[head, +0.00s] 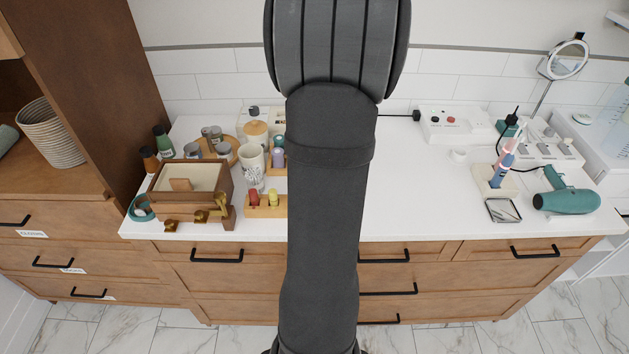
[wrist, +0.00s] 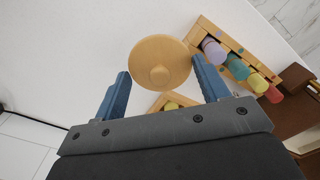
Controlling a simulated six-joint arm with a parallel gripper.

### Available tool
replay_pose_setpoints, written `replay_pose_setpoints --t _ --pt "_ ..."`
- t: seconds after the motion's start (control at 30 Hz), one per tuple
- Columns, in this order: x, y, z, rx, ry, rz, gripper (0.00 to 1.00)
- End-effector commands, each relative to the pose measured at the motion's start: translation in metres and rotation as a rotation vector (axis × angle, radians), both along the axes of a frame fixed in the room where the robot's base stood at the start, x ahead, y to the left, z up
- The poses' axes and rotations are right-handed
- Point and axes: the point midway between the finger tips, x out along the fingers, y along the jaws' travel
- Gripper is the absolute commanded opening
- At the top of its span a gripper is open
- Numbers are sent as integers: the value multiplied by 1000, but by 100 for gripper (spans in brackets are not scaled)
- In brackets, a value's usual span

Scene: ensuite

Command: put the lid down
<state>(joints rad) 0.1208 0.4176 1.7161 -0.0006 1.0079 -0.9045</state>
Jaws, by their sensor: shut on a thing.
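The lid (wrist: 161,50) is a round, light wooden disc with a small knob, seen in the wrist view. My gripper (wrist: 161,66) has its two blue fingers on either side of the lid and is shut on it, with the knob facing the camera. The white counter (wrist: 80,50) shows beyond the lid; I cannot tell how high the lid is above it. In the head view my arm hides the gripper and the held lid.
A wooden rack (wrist: 208,28) with several coloured pieces is close beside the lid. In the head view, a wooden box (head: 165,208), a white patterned cup (head: 252,168) and bottles crowd the counter's left. The counter right of my arm (head: 420,190) is clear; a teal hair dryer (head: 566,201) lies far right.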

Motion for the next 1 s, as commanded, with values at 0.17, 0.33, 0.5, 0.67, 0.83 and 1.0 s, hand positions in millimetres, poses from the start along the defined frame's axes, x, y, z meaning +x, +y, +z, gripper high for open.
replay_pose_setpoints --t 0.17,0.33,0.5,0.67,0.83,1.0 --pt "21 35 -25 0 1 6 46" --pt "32 53 -37 0 0 3 46" --pt "34 56 -45 0 0 1 46" --pt "34 56 -68 0 3 1 46" --pt "34 56 -79 -1 -1 1 46" --pt "34 56 -79 0 -1 1 46"
